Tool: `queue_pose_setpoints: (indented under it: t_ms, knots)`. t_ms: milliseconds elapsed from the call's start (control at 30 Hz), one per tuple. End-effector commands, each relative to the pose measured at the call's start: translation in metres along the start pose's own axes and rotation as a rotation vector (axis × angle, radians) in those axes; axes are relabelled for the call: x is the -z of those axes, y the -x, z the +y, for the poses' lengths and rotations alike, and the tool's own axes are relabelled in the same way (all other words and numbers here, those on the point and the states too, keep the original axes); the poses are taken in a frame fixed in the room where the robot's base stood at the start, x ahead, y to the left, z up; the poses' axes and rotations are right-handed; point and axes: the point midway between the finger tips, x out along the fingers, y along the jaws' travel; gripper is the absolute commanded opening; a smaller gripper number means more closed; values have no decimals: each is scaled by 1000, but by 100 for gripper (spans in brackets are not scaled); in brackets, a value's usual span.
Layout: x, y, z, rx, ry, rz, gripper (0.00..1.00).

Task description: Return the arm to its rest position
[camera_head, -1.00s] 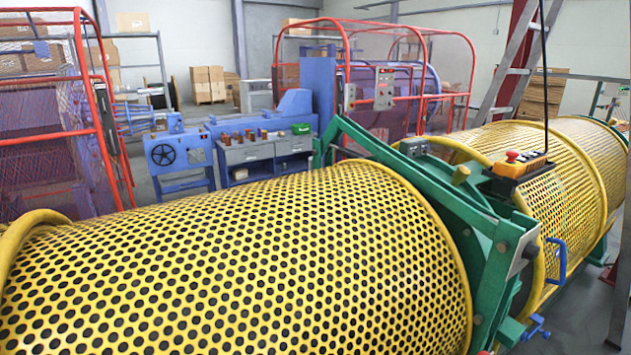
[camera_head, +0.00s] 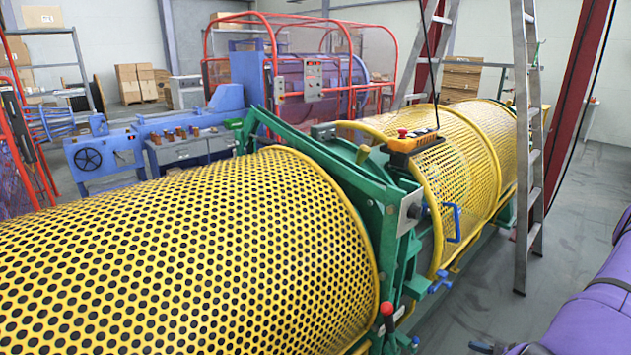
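My gripper is not in view, so its opening and anything it may hold are hidden. The tubular strander (camera_head: 180,255) fills the lower left and middle with its yellow perforated guard. A green frame (camera_head: 385,200) stands between this guard and a second yellow mesh guard (camera_head: 465,160) further back. An orange control box with a red button (camera_head: 410,141) sits on top near the green frame, with a dark cable rising from it.
An aluminium stepladder (camera_head: 521,150) stands right of the strander. Grey floor (camera_head: 590,190) is open beyond it. A blue bench machine (camera_head: 110,150) and a red-framed guarded machine (camera_head: 315,75) stand behind. Boxes (camera_head: 135,82) are stacked at the back wall.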

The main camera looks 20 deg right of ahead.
Motion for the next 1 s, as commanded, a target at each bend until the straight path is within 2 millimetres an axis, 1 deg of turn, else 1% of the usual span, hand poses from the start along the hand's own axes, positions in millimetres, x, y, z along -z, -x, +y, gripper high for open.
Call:
queue_pose_setpoints:
  t_ms: [267,467,567,667,800,867,1000]
  knots:
    - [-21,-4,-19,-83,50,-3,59]
    - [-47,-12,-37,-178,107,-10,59]
    - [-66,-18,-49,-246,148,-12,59]
    - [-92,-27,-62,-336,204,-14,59]
    - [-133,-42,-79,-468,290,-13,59]
    - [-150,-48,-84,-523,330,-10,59]
    - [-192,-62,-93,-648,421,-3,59]
